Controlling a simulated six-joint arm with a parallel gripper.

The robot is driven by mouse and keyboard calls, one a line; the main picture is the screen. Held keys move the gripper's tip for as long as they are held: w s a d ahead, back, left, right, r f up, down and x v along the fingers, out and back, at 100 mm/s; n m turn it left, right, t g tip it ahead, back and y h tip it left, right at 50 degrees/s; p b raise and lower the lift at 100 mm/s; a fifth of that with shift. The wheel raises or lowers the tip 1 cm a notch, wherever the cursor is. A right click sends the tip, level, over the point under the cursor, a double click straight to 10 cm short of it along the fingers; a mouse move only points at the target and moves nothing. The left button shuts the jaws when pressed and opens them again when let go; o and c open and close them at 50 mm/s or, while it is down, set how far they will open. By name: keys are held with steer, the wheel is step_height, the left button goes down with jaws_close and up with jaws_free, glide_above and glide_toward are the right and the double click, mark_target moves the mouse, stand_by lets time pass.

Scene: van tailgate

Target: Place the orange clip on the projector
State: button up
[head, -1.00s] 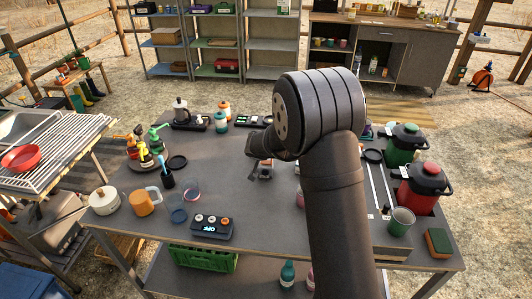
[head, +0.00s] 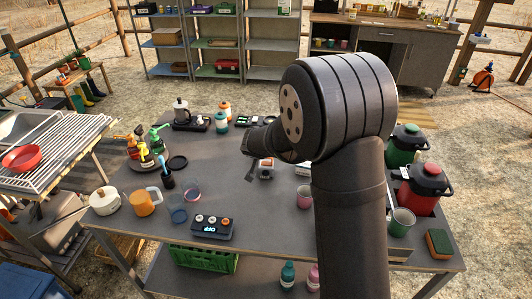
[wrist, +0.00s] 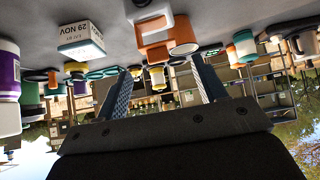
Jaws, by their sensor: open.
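A small grey and orange box-shaped device (head: 266,169), which looks like the projector, stands mid-table in the head view. It shows near the top of the upside-down wrist view as an orange and grey body (wrist: 155,38) with a round front. My gripper (head: 250,170) is beside it, on its left in the head view; its jaws are partly hidden by my arm. In the wrist view my gripper (wrist: 160,68) is open, its two fingers apart with nothing held between them. I cannot make out a separate orange clip for certain.
A white date block (wrist: 80,40) stands beside the device. Orange and teal bottles (head: 222,118) stand farther back. A control box (head: 212,226), an orange mug (head: 144,203) and a pink cup (head: 304,197) stand nearer. Red and green jugs (head: 420,190) are right. The table front centre is fairly clear.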

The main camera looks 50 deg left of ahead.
mark_target(266, 162)
steer(key=v, duration=0.5)
steer(key=shift+s+d+r, duration=0.15)
steer(key=shift+d+r, duration=0.05)
steer(key=shift+r, duration=0.05)
steer(key=shift+a+f, duration=0.1)
steer(key=x, duration=1.2)
steer(key=shift+f, duration=0.1)
steer(key=shift+r, duration=0.65)
